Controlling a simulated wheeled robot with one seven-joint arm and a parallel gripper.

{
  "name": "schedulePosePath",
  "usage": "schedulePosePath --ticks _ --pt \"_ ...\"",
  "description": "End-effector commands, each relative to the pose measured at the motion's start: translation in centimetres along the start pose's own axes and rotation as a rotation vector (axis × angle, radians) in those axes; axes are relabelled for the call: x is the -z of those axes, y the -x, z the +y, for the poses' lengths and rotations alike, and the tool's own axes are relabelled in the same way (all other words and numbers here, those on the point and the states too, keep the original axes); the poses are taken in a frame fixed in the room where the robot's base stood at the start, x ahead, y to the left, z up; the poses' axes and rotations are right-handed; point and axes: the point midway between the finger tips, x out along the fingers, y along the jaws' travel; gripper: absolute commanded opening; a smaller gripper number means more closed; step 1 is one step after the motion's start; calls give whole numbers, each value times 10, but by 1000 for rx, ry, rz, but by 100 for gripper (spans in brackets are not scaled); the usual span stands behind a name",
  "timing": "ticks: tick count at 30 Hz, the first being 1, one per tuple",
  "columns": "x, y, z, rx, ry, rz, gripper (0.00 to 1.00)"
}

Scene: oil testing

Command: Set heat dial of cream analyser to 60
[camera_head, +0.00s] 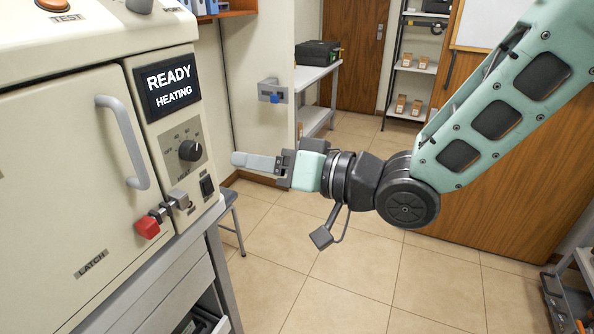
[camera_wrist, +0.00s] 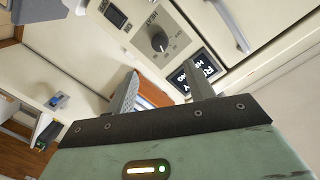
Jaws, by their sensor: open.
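The cream analyser (camera_head: 60,150) is the large cream cabinet at the left in the head view. Its black heat dial (camera_head: 190,150) sits on a grey plate on the front panel; the dial also shows in the wrist view (camera_wrist: 159,41). The numbers around the dial are too small to read surely. The display (camera_head: 169,86) above it reads READY HEATING. My gripper (camera_head: 236,160) is to the right of the dial, apart from it, fingers pointing left toward the panel. In the wrist view the two fingers (camera_wrist: 162,88) are spread apart with nothing between them.
A red-tipped latch lever (camera_head: 148,228), a curved door handle (camera_head: 125,142) and a black rocker switch (camera_head: 207,186) sit near the dial. A stool (camera_head: 232,200) stands by the cabinet. The tiled floor (camera_head: 350,270) around my arm is clear.

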Motion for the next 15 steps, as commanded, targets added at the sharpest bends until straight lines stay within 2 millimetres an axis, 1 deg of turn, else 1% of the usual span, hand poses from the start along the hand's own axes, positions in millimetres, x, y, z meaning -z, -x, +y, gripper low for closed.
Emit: schedulePosePath --ticks 1,6,10,15 --pt "1 12 1 -2 3 2 53" --pt "0 41 1 -2 2 1 53" --pt "0 53 0 -1 1 1 53" --pt "0 58 0 1 0 0 53"
